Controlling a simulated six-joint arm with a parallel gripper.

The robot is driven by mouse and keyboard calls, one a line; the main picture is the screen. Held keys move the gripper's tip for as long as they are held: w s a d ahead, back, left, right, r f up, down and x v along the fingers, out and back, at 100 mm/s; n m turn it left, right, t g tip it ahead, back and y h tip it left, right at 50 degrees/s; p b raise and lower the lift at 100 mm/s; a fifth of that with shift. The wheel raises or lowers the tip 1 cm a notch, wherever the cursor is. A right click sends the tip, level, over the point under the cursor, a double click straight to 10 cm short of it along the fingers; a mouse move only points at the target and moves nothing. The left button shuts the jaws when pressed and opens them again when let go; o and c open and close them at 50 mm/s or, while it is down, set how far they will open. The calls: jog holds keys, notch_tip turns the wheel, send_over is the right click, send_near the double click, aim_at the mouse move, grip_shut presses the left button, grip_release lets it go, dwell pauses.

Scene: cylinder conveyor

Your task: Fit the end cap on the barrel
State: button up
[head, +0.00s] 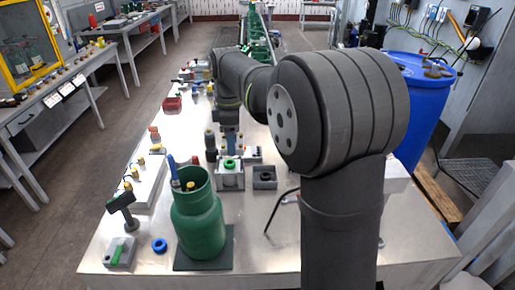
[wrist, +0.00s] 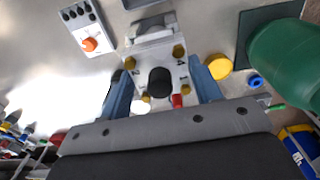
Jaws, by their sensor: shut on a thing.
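My gripper (wrist: 162,88) shows in the wrist view with its two blue-grey fingers on either side of a black round piece (wrist: 160,82), which it is shut on. I cannot tell for certain whether this piece is the end cap or the barrel. Beyond it is a pale fixture (wrist: 157,50) with yellow knobs; whether the piece touches it is unclear. In the head view my gripper (head: 229,140) points down over the bench, just behind a grey block with a green ring (head: 230,164). The held piece is hidden there. No other part can be surely named as cap or barrel.
A large green vessel (head: 199,225) holding tools stands at the front left on a dark mat. A blue ring (head: 159,245) lies beside it. A grey square block (head: 264,178) sits right of the green-ring block. A blue drum (head: 421,105) stands right of the bench.

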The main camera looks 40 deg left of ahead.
aim_at(229, 162)
jog(key=shift+s+a, duration=0.2)
jog(key=shift+a, duration=0.5)
jog(key=shift+f, duration=2.7)
jog(key=shift+f, duration=0.7)
jog(key=o, duration=1.6)
jog(key=shift+r, duration=0.1)
jog(key=shift+r, duration=3.4)
